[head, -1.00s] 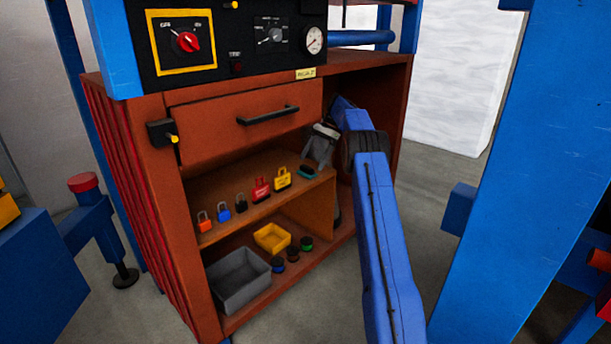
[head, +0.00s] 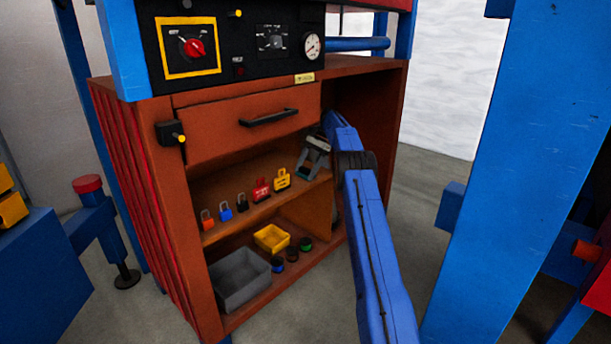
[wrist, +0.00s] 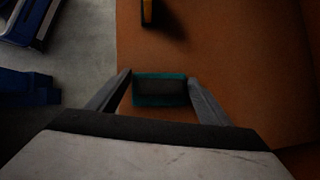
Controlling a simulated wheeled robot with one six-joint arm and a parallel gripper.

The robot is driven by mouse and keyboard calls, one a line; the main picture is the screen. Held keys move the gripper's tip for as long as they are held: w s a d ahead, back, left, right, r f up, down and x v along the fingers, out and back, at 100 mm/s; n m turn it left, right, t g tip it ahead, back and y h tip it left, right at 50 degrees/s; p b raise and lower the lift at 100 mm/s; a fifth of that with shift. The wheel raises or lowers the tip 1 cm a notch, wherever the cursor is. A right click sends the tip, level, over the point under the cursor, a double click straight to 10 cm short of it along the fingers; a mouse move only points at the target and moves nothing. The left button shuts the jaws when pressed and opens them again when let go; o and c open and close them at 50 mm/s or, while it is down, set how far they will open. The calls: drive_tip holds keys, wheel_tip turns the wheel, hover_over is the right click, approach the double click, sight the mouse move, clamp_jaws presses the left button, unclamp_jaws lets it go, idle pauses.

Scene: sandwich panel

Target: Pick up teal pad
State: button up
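The teal pad (wrist: 160,101) shows in the wrist view as a dark block with a teal rim, lying on the orange-brown shelf (wrist: 225,60). My gripper (wrist: 161,80) has its two fingers apart, one on each side of the pad. The fingers look open; a small gap or contact at the pad's sides cannot be told. In the head view my gripper (head: 310,160) is over the right end of the upper shelf and hides the pad there.
On the upper shelf, left of my gripper, stand a yellow padlock (head: 281,180), a red one (head: 261,190) and several others. The lower shelf holds a yellow bin (head: 271,238), a grey bin (head: 240,279) and small dark round items. A drawer handle (head: 268,118) is above.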

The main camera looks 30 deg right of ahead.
sight(306, 169)
drive_tip(key=shift+r, duration=0.1)
drive_tip(key=shift+r, duration=1.65)
drive_tip(key=shift+s+d, duration=0.1)
drive_tip(key=s+d, duration=0.2)
drive_tip(key=s, duration=0.3)
drive_tip(key=s+d, duration=0.2)
drive_tip(key=s, duration=0.4)
drive_tip(key=s+d, duration=0.2)
drive_tip(key=s, duration=0.3)
drive_tip(key=shift+s, duration=0.35)
